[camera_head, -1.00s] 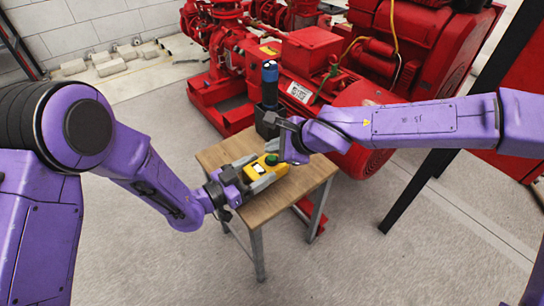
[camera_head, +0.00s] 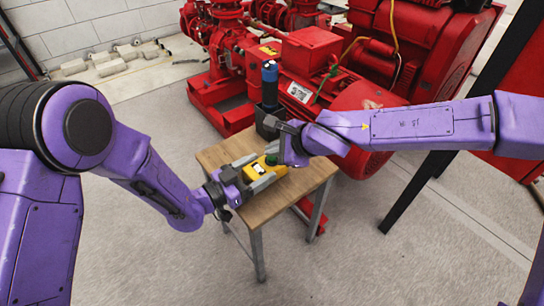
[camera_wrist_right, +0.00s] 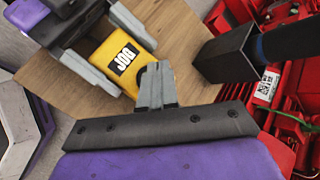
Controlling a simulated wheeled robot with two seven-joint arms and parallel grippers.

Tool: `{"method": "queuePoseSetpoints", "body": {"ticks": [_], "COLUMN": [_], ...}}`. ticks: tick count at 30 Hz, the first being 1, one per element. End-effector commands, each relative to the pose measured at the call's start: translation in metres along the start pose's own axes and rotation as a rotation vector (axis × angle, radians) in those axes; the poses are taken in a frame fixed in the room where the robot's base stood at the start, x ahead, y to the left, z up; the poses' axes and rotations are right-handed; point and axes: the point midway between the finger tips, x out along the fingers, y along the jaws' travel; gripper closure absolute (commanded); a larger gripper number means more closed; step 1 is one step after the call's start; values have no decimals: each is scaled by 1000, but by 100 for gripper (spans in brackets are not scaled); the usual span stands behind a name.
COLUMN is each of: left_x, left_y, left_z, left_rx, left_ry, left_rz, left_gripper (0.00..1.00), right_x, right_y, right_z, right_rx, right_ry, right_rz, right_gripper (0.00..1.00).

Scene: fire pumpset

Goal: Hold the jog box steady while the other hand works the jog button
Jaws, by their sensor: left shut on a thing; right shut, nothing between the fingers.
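The yellow jog box (camera_head: 264,172) lies on the small wooden table, and its black JOG label (camera_wrist_right: 124,58) faces up in the right wrist view. My left gripper (camera_head: 257,178) is shut on the box, with one grey finger along each side. The green jog button (camera_head: 271,159) shows partly at the box's right end in the head view. My right gripper (camera_head: 283,160) is shut and empty, its closed fingertips (camera_wrist_right: 155,72) right over the button end of the box. The fingers hide the button in the wrist view, so contact cannot be told.
The wooden table (camera_head: 262,208) has bare room in front of the box. A red pumpset (camera_head: 310,60) stands behind.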

Motion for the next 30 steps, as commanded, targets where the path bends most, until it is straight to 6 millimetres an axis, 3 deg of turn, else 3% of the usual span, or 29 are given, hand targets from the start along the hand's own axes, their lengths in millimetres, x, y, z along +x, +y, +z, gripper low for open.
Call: {"method": "queuePoseSetpoints", "body": {"ticks": [30], "left_x": [0], "left_y": [0], "left_z": [0], "left_rx": [0], "left_ry": [1], "left_rz": [0], "left_gripper": [70], "right_x": [7], "right_y": [5], "right_z": [-5], "right_rx": [0], "right_ry": [1], "right_rz": [1], "right_gripper": [100]}}
